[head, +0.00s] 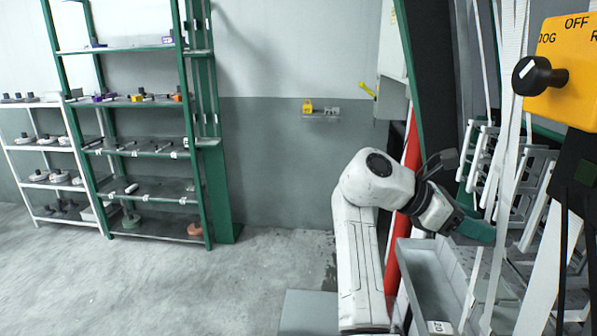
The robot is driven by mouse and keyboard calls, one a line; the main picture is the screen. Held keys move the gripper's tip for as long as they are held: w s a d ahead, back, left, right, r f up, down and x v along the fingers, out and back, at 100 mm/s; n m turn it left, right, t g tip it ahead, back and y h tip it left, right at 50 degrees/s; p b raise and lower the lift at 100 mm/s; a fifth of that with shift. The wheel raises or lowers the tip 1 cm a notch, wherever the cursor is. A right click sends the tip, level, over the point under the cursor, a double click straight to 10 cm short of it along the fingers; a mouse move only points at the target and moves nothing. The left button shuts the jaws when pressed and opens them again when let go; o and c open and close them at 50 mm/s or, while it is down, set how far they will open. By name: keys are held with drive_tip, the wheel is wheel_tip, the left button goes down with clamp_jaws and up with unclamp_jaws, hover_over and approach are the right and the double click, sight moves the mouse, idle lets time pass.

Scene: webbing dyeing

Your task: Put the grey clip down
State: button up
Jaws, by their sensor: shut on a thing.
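My gripper (476,229) is at the right in the head view, at the end of my white arm, among the white webbing straps. It points right and slightly down, above the grey tray (432,284). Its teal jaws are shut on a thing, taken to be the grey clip. The clip itself cannot be made out clearly, as jaws and straps cover that spot. Whether it touches anything there cannot be told.
White straps (513,100) and grey frames hang close around my gripper. A yellow switch box (562,75) stands at the upper right. Green racks (150,150) stand left. The floor (190,285) between is clear.

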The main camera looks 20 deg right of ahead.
drive_tip(key=shift+f, duration=0.1)
drive_tip(key=w+a+f+n+t+y+b, duration=0.1)
drive_tip(key=w+a+f+n+t, duration=0.3)
drive_tip(key=f, duration=0.5)
drive_tip(key=w+a+f+n+t+b, duration=0.1)
drive_tip(key=a+f+n+t, duration=0.1)
drive_tip(key=f+n+t, duration=0.55)
drive_tip(key=w+a+f+n+t+y+b, duration=0.1)
drive_tip(key=w+a+f+n+t, duration=0.15)
drive_tip(key=f, duration=0.85)
drive_tip(key=s+a+f+n+t+y+b, duration=0.1)
drive_tip(key=s+a+f+n+y, duration=0.3)
drive_tip(key=a+f, duration=0.4)
drive_tip(key=s+a+f+n+t+y+b, duration=0.1)
drive_tip(key=s+a+f+n+t+y, duration=0.3)
drive_tip(key=s+a+f, duration=0.4)
wheel_tip(320, 180, down, 3)
drive_tip(key=shift+a+r+n+t+y, duration=0.25)
drive_tip(key=shift+n+y, duration=0.35)
drive_tip(key=shift+y, duration=0.5)
